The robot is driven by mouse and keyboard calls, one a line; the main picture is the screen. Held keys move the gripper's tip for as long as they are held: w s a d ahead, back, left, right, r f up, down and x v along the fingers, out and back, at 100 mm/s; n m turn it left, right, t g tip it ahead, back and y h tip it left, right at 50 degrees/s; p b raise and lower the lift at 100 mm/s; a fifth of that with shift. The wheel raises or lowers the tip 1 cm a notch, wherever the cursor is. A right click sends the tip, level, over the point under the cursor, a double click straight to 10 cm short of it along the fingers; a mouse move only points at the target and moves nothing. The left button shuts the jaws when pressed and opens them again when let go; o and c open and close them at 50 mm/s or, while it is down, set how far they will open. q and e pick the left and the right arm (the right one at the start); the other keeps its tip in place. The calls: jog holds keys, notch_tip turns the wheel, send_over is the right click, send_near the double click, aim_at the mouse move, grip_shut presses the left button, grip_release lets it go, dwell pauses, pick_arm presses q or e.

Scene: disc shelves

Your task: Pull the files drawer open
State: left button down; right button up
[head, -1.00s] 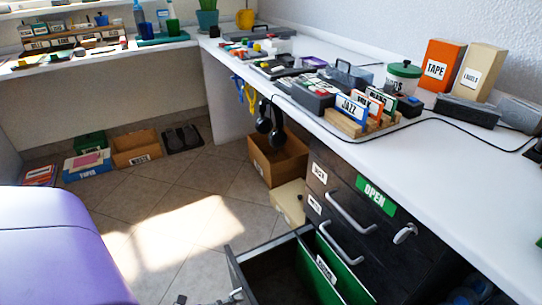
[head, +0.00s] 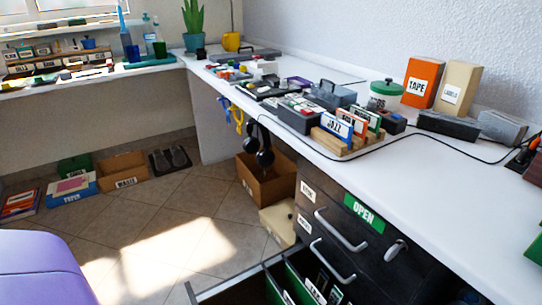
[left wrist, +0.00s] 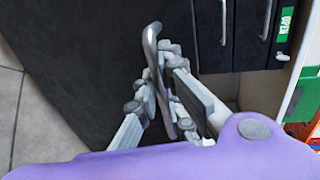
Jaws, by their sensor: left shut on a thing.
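The files drawer (head: 238,274) is the bottom drawer of the dark cabinet and stands pulled well out at the bottom of the head view. Green hanging folders (head: 283,285) with white labels show inside it. In the left wrist view the dark drawer front (left wrist: 85,65) fills the left and middle, with a grey bar handle (left wrist: 151,36) on it. My left gripper (left wrist: 162,72) is shut around this handle, its fingers on both sides of the bar. The gripper and the handle are outside the head view. My right gripper is in neither view.
Two upper drawers with grey handles (head: 341,231) are shut above it; a green OPEN label (head: 364,213) is on the cabinet. A beige box (head: 278,221) and a cardboard box (head: 268,180) stand beside the cabinet. The tiled floor (head: 165,235) in front is largely clear.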

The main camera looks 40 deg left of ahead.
pick_arm(q)
jog(key=c, duration=1.8)
grip_release()
jog(key=shift+c, duration=0.2)
jog(key=v, duration=1.2)
jog(key=shift+d, duration=0.1)
